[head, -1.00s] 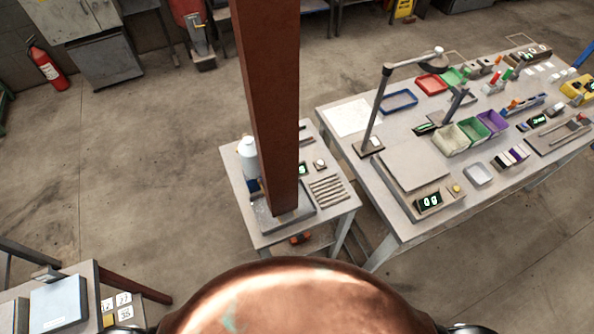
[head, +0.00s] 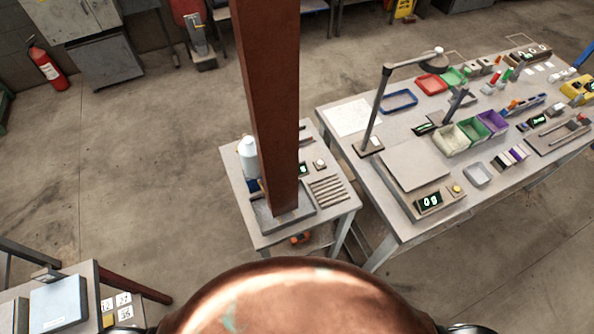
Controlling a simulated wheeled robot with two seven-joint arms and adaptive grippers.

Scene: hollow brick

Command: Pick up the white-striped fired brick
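I cannot make out a white-striped fired brick in the head view. A row of small dark, purple and white pieces (head: 511,157) lies on the large workbench (head: 400,222) at the right, but they are too small to identify. Neither of my grippers is in view.
A tall reddish-brown post (head: 272,110) hides part of the small table (head: 257,231), which holds a white bottle (head: 248,157) and a tray. The bench carries a lamp, bins (head: 451,140) and a scale (head: 414,169). Another table stands lower left. Open floor (head: 140,190) lies left.

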